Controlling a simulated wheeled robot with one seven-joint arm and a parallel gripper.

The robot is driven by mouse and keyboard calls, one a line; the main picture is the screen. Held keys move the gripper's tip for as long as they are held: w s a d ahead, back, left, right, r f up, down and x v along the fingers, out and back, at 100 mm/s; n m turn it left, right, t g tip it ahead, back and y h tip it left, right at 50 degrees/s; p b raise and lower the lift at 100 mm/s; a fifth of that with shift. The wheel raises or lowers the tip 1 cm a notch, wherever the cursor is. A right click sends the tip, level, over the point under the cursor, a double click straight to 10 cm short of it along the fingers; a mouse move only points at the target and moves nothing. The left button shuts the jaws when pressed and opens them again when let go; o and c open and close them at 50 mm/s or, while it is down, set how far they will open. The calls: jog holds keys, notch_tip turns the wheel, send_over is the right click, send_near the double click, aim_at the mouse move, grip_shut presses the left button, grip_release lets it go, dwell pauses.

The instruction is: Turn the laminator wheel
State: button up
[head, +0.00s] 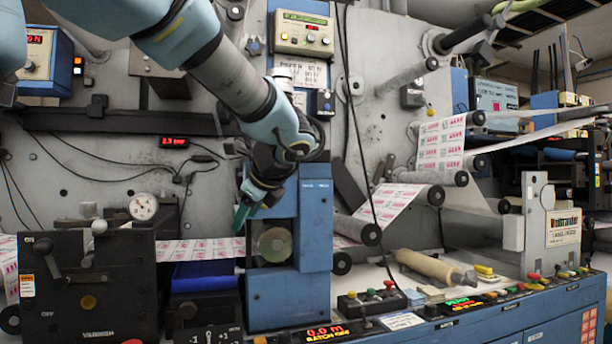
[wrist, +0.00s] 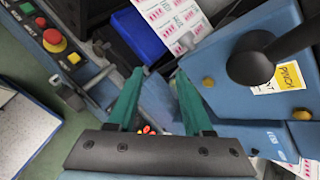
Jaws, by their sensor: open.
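A blue upright unit (head: 315,225) stands in the middle of the head view, with a round greenish-grey disc (head: 273,243) on its front. I cannot tell for sure whether this disc is the laminator wheel. My gripper (head: 243,217) is at the unit's upper left, above the disc, pointing down. In the wrist view my gripper (wrist: 158,85) has its two green fingers apart, with nothing held between them. A black round knob with an arm (wrist: 250,68) sits on blue housing right of the fingers, beside a yellow-and-white "PINCH" label (wrist: 288,75). My wrist hides part of the unit's top.
A printed web (head: 200,248) runs left of the blue unit. A black varnish box (head: 90,290) with levers stands at the left. A beige roll (head: 430,266) and control buttons (head: 370,297) are at the right. A black cable hangs in front of the machine.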

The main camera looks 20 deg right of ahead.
jog(key=s+d+r+m+t+h+b, duration=0.2)
jog(key=s+d+r+m+t+b, duration=0.3)
jog(key=r, duration=0.3)
jog(key=s+d+r+m+t+h+b, duration=0.1)
jog(key=s+d+r+m+t+b, duration=0.1)
jog(key=s+d+r+m+b, duration=0.35)
jog(key=w+d+r+p, duration=0.2)
jog(key=w, duration=0.8)
jog(key=shift+d+r, duration=0.25)
jog(key=shift+r, duration=0.15)
jog(key=shift+n, duration=0.25)
jog(key=shift+c, duration=0.3)
grip_shut()
